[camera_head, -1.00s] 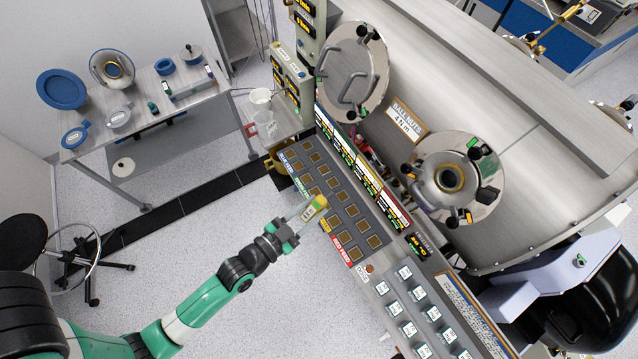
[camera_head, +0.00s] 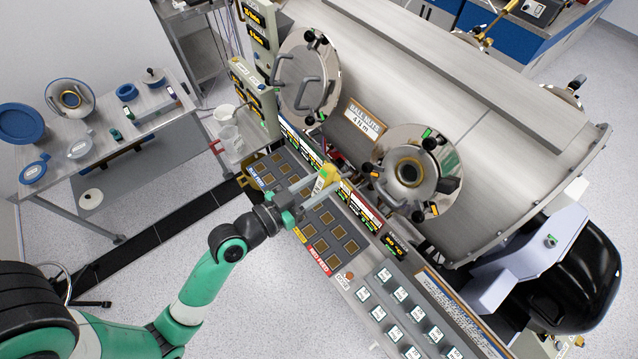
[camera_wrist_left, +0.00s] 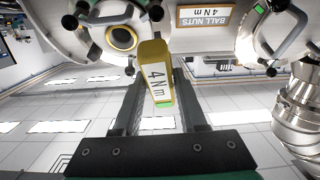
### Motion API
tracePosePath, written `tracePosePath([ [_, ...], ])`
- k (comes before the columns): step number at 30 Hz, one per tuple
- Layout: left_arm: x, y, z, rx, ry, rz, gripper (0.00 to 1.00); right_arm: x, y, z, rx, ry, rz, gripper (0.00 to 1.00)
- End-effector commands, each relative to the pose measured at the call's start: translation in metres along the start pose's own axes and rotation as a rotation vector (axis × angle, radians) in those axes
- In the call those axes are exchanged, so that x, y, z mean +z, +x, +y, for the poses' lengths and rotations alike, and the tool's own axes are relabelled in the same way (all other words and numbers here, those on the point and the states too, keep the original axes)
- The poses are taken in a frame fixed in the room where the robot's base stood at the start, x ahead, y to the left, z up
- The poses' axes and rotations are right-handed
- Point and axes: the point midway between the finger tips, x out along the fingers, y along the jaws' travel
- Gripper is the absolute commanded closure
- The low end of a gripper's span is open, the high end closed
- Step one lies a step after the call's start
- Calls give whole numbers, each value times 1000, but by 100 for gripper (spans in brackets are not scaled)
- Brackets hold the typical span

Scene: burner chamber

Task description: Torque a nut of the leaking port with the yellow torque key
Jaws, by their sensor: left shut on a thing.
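My left gripper (camera_head: 306,196) is shut on the yellow torque key (camera_head: 327,177) and holds it above the grid panel, short of the chamber. In the left wrist view the torque key (camera_wrist_left: 157,75) stands between the fingers, with a white "4 Nm" label facing the camera. The round port (camera_head: 408,172) with an open centre and black ball nuts (camera_head: 447,184) around its flange is to the right of the key. A closed port cover (camera_head: 307,80) with handles and ball nuts is farther back. Which port leaks I cannot tell. My right gripper is not in view.
A "BALL NUTS 4 Nm" sign (camera_head: 365,122) is fixed to the chamber between the ports. The grid panel (camera_head: 320,225) lies below the left gripper. A side table (camera_head: 140,125) with blue caps stands at the left. A black device (camera_head: 575,290) is at the right.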

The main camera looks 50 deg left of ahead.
Motion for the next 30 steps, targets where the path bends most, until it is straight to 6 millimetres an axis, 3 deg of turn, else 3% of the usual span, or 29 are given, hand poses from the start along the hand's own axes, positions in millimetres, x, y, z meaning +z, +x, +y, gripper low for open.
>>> tracePosePath([
  [12, 16, 39, 0, 0, 1, 3, 100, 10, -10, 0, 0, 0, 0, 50],
  [30, 17, 44, 0, 0, 1, 2, 100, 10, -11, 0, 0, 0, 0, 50],
])
